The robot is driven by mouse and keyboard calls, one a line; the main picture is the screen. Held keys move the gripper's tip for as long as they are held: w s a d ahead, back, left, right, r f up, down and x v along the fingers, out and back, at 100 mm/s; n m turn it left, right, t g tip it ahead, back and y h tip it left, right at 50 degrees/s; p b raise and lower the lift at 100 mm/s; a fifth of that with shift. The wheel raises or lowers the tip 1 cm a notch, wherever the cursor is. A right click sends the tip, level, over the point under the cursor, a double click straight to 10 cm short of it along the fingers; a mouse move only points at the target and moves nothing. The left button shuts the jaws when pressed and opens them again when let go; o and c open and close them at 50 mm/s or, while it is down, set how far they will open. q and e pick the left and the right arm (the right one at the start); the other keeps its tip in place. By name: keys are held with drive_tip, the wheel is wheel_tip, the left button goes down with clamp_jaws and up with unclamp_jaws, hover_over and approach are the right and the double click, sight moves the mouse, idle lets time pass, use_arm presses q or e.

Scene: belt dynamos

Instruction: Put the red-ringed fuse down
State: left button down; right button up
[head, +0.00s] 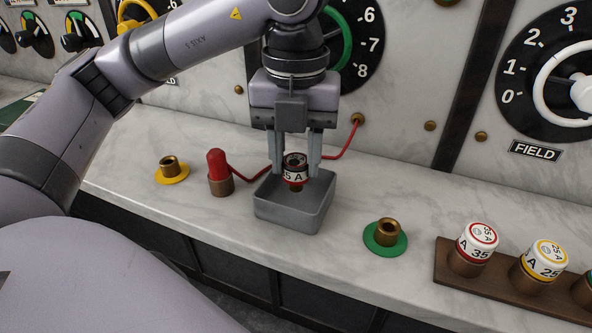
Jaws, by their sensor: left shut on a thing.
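My left gripper (296,170) is shut on the red-ringed fuse (293,178), one finger on each side. The fuse is white with a dark top, a red ring, a partly hidden "5 A" marking and a brass lower end. It is upright over the grey open tray (268,211), its lower end at or just inside the rim. I cannot tell whether it touches the tray floor. No other thing shows in the tray. My right gripper is not in view.
A red-capped post (218,170) with a red cable stands left of the tray. A yellow-ringed socket (172,172) is farther left; a green-ringed socket (386,236) is right. A wooden rack (449,272) holds several fuses. The dial panel rises behind.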

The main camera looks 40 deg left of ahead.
use_arm(q)
wheel_tip(320, 180, down, 2)
drive_tip(key=shift+f, duration=0.25)
drive_tip(key=shift+f+b, duration=0.2)
drive_tip(key=shift+b, duration=0.1)
drive_tip(key=c, duration=0.7)
unclamp_jaws()
drive_tip(key=shift+r, duration=0.1)
